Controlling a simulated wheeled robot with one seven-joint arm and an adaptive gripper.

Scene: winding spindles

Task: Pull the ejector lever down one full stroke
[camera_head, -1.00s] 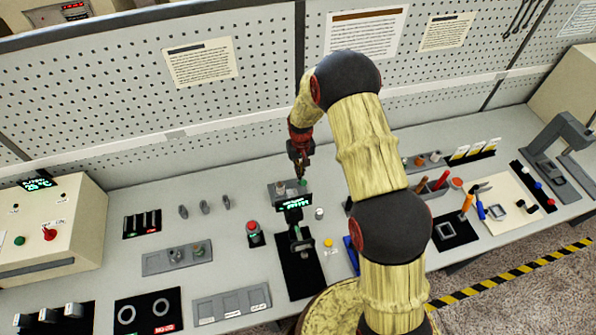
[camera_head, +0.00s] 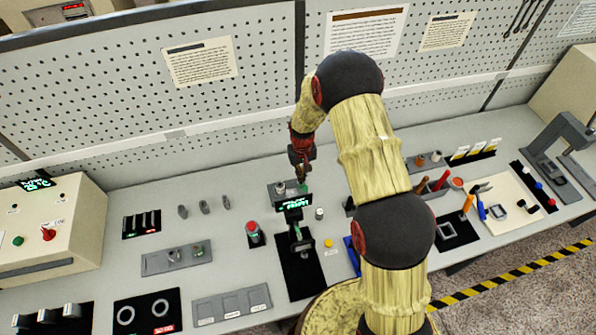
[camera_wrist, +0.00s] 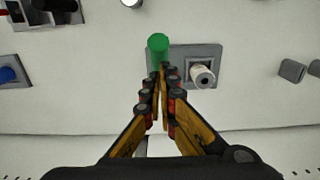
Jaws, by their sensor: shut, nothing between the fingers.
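My gripper (camera_head: 304,178) is shut and empty, pointing down over a small grey plate (camera_head: 273,196) near the back of the bench. In the wrist view, my fingertips (camera_wrist: 159,72) are just beside a green cylinder (camera_wrist: 158,44); I cannot tell if they touch it. A whitish post (camera_wrist: 202,76) stands on the same plate (camera_wrist: 212,54). No part is clearly recognizable as the ejector lever.
A cream control box (camera_head: 70,245) with a red knob (camera_head: 48,234) stands at left. A red button (camera_head: 252,227) and a yellow button (camera_head: 328,243) flank the black mat. Tools and a grey frame (camera_head: 548,150) are at right. A pegboard wall closes the back.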

